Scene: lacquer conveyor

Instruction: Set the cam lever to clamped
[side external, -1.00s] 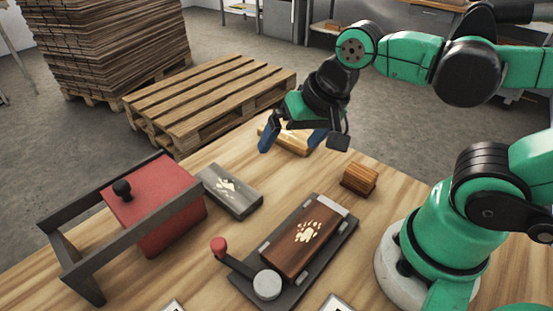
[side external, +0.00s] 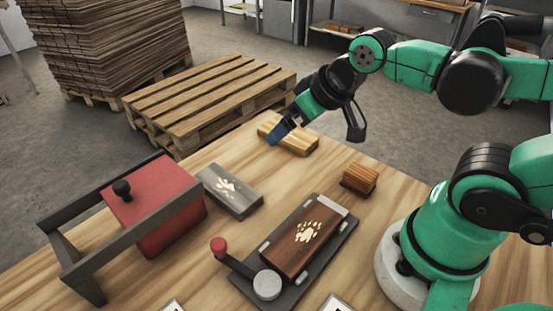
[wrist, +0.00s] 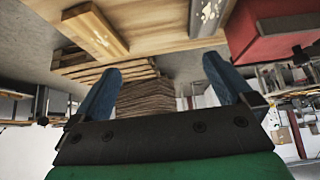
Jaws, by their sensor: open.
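The cam lever (side external: 236,265) is a dark arm with a red knob (side external: 218,245) at its left end and a round grey pivot (side external: 267,285) at its right end. It sits at the near end of a dark fixture plate (side external: 338,240). A dark brown block with a pale inlay (side external: 304,236) lies on that plate. The lever points left, away from the block. My gripper (side external: 281,131) is up at the far side of the table, by a light wooden block (side external: 297,140), well away from the lever. In the wrist view its blue fingers (wrist: 160,85) are spread with nothing between them.
A red box in a dark frame (side external: 85,240) stands at the left. A grey block (side external: 235,199) lies beside it, and a small ridged wooden block (side external: 360,179) lies right of centre. The wooden table (side external: 290,180) is clear between them. Pallets (side external: 210,95) stand beyond the table.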

